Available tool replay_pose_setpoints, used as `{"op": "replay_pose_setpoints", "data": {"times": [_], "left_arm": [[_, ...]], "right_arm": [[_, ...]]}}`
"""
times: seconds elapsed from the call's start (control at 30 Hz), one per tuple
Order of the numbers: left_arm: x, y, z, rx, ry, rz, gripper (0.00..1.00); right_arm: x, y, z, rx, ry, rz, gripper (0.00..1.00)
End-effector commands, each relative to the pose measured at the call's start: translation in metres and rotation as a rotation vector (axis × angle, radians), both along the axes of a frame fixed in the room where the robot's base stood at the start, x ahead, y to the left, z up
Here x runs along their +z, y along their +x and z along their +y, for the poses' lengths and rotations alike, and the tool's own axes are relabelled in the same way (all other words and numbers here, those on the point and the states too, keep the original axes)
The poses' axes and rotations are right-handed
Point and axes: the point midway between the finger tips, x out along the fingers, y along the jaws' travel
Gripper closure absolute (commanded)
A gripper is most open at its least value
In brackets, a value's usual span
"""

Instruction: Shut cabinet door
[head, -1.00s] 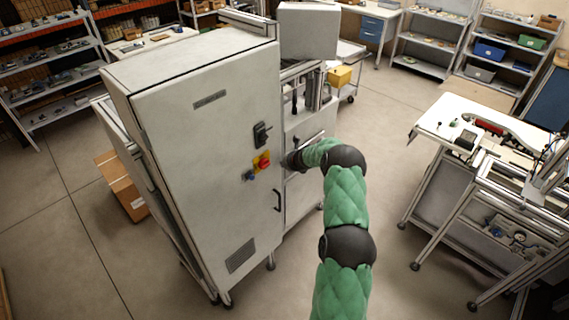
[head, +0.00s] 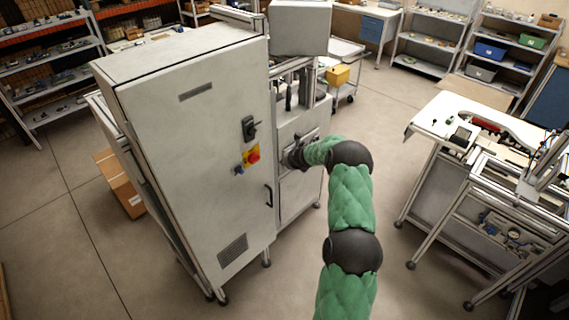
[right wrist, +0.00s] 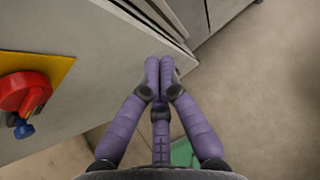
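The tall grey cabinet (head: 160,55) stands left of centre in the head view. Its front door (head: 190,160) carries a black latch, a red knob on a yellow plate (head: 252,156), a handle (head: 268,195) and a low vent. The door lies nearly flush with the cabinet; in the right wrist view, narrow dark lines run along its edge (right wrist: 165,30). My right gripper (head: 295,156) is beside the door's right edge, in front of the lower unit. In the wrist view its fingers (right wrist: 160,68) are together and empty near the door edge; contact is unclear. My left gripper is out of view.
A lower grey unit (head: 300,190) adjoins the cabinet on the right. A white-topped workbench (head: 480,105) stands at the right. A cardboard box (head: 122,190) lies on the floor left of the cabinet. Open floor lies between cabinet and workbench.

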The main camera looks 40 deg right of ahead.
Motion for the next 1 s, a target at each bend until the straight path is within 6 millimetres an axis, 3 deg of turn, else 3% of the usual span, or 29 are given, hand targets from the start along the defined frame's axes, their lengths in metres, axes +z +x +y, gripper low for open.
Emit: {"op": "replay_pose_setpoints", "data": {"times": [0.53, 1.0], "left_arm": [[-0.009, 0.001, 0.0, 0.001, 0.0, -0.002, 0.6], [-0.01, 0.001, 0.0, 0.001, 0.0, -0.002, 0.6]], "right_arm": [[0.049, -0.054, 0.0, 0.001, 0.004, 0.003, 1.0], [0.055, -0.062, 0.003, -0.001, 0.012, 0.005, 1.0]]}}
